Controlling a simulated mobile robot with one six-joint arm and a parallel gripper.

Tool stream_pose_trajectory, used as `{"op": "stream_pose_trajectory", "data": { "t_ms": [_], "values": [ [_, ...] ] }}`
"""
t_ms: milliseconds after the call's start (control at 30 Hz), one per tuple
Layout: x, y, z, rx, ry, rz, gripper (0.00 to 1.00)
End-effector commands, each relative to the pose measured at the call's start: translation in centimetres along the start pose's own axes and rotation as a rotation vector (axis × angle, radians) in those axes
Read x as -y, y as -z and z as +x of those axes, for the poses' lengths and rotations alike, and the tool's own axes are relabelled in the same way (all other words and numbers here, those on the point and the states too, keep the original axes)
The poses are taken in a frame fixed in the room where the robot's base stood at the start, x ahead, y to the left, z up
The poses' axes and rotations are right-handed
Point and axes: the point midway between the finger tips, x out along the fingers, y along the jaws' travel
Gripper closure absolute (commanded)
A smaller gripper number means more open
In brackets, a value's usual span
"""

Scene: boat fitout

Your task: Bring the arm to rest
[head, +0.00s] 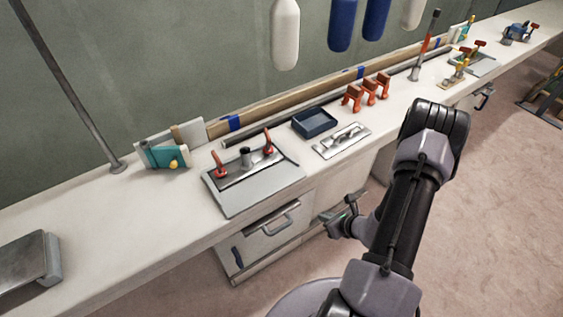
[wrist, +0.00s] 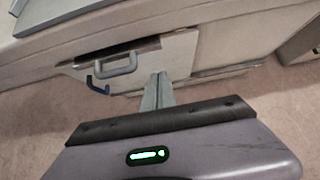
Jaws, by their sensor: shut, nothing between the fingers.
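My gripper (head: 342,222) is in front of the bench, below the worktop and near the drawer fronts, in the head view. In the wrist view its two fingers (wrist: 158,90) lie together, shut with nothing between them. My arm is bent, with its elbow raised at the right of the head view. The fingertips point toward the cabinet front, and I cannot tell the exact gap to it.
The worktop (head: 125,238) holds a grey plate with red clamps (head: 240,190), a dark blue tray (head: 314,122), a metal plate (head: 341,141) and orange clamps (head: 367,92). A drawer with a grey handle (head: 281,219) is close to my gripper. Floor (head: 500,200) at right is clear.

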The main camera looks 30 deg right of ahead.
Motion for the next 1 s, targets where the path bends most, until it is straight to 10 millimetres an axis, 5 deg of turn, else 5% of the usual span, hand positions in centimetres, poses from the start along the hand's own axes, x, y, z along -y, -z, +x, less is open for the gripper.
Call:
{"op": "stream_pose_trajectory", "data": {
  "t_ms": [67,167,300,433,567,700,833,1000],
  "values": [
    [-0.3,-1.5,-0.2,0.015,-0.017,-0.039,1.0],
    [-2.3,-7.9,-1.4,0.078,-0.102,-0.218,1.0],
    [-10.7,-19.5,-6.2,0.189,-0.315,-0.655,1.0],
    [-20.9,-25.5,-13.8,0.249,-0.512,-1.157,1.0],
    [-28.8,-25.9,-23.0,0.248,-0.626,-1.735,1.0],
    [-31.1,-24.0,-30.3,0.191,-0.573,-2.262,1.0],
    [-30.6,-23.3,-33.7,0.136,-0.451,-2.541,1.0],
    [-30.1,-23.1,-34.8,0.106,-0.389,-2.639,1.0]
  ]
}}
